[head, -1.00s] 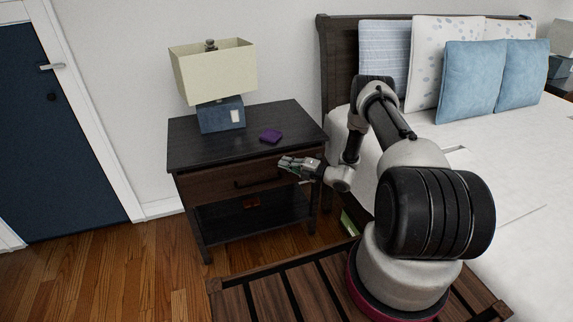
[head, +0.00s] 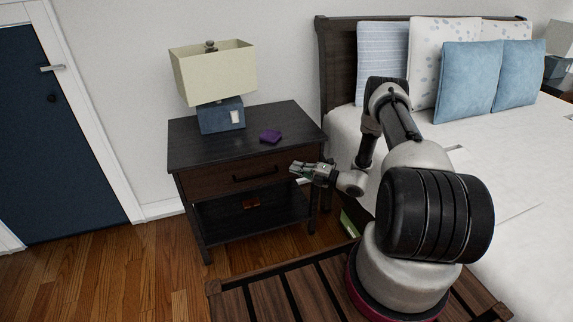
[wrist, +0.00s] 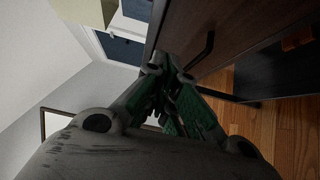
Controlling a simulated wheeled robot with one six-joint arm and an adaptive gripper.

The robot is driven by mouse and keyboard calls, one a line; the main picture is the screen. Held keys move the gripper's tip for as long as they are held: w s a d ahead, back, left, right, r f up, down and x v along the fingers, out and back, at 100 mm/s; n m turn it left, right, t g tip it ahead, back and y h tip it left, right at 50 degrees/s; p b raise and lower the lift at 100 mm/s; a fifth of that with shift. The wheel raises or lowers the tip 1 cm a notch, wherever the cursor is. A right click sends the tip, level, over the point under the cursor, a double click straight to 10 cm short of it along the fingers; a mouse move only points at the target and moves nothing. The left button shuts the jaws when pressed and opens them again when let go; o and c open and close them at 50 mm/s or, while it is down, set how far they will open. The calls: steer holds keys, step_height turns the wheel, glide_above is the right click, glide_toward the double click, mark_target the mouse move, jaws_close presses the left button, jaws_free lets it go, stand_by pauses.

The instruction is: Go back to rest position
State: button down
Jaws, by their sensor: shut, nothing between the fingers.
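My gripper (head: 298,170) is in front of the right part of the nightstand drawer (head: 232,180), at about the drawer's height. It looks shut and empty. In the wrist view my gripper (wrist: 163,68) has its fingertips together, with the drawer's dark handle (wrist: 203,52) just beyond them to the right. In the head view the drawer looks closed, and its handle (head: 254,175) is to the left of my gripper, apart from it. My arm is bent above its base.
The dark nightstand (head: 190,153) carries a lamp (head: 213,72) and a small purple item (head: 270,136). A reddish object (head: 251,204) lies on its lower shelf. The bed (head: 510,180) is close on the right. Open wood floor (head: 105,275) lies at the left.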

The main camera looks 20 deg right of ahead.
steer(key=s+f+n+g+y, duration=0.1)
steer(key=s+f+n+g, duration=0.15)
steer(key=s+n, duration=0.35)
steer(key=s+f+n+g, duration=0.1)
steer(key=s+n+g, duration=0.3)
steer(key=s, duration=0.4)
steer(key=s+r+n+g, duration=0.5)
steer(key=s+r+n, duration=0.2)
steer(key=n, duration=0.2)
steer(key=s+r+n+t+h, duration=0.1)
steer(key=s+r+n+h, duration=0.3)
steer(key=r, duration=1)
steer(key=s+d+r+n+t+h, duration=0.1)
steer(key=s+r+n+h, duration=0.4)
steer(key=r+n, duration=0.8)
steer(key=s+d+r+n+t+h, duration=0.1)
steer(key=s+r+n+h, duration=0.3)
steer(key=s+r+n, duration=0.5)
steer(key=shift+s+r+h, duration=0.4)
steer(key=shift+s+r, duration=0.15)
steer(key=shift+r, duration=2.35)
